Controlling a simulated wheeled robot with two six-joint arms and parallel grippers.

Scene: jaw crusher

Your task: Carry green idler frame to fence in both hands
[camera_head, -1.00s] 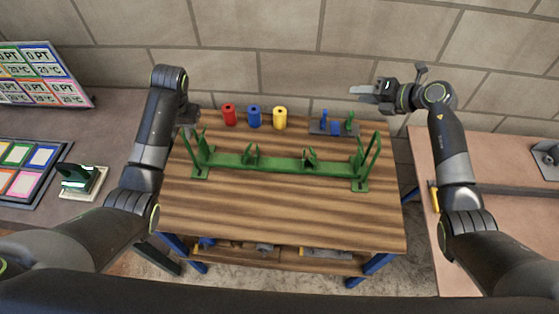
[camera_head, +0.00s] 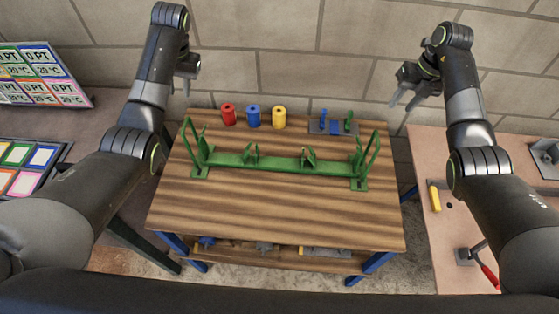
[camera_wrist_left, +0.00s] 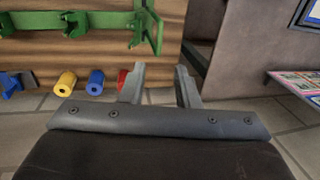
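The green idler frame (camera_head: 275,164) stands on the wooden table (camera_head: 280,215), a long bar with upright brackets at each end. It also shows in the left wrist view (camera_wrist_left: 97,20). My left gripper (camera_head: 188,72) is raised above and behind the frame's left end, apart from it. In the left wrist view its two fingers (camera_wrist_left: 158,85) are spread with nothing between them. My right gripper (camera_head: 397,100) is raised beyond the table's right back corner, apart from the frame. Its fingers look spread and empty. I see nothing that is clearly a fence.
Red (camera_head: 228,115), blue (camera_head: 253,117) and yellow (camera_head: 279,117) cylinders stand along the table's back edge. A small tray (camera_head: 333,127) with blue and green parts sits at back right. A brick wall (camera_head: 300,50) rises behind. The table's front is clear.

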